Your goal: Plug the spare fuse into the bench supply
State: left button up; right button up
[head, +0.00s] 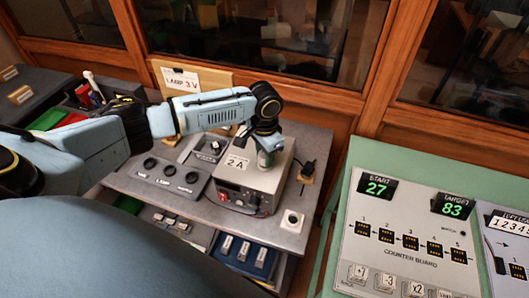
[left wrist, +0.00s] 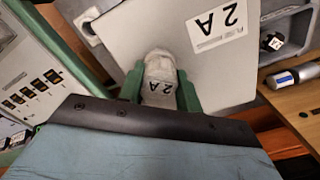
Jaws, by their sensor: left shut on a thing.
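The bench supply (head: 258,180) is a light grey box with a "2 A" label on its top, standing on the grey bench. My left gripper (head: 268,153) points down over its top, right of that label. In the left wrist view the green fingers (left wrist: 160,92) are shut on a pale grey cylindrical fuse (left wrist: 159,72) marked "2 A". The supply's top (left wrist: 190,65) lies behind the fuse, with its "2 A" label to the right. The fuse's far end is at or just above that top; I cannot tell whether it is seated. My right gripper is out of view.
A lamp panel (head: 165,184) with knobs is left of the supply. An open drawer below holds a blue tray (head: 229,259) with several labelled pieces. A counter board (head: 398,262) fills the right.

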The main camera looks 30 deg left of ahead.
pick_arm(q)
jog(key=shift+f, duration=0.2)
dwell(0.6)
jog(key=o, duration=1.5)
notch_tip(320, 180, up, 5)
jog(key=p, duration=0.6)
jog(key=shift+r+p, duration=0.4)
jog(key=shift+r, duration=0.6)
jog(key=shift+d+f, duration=0.1)
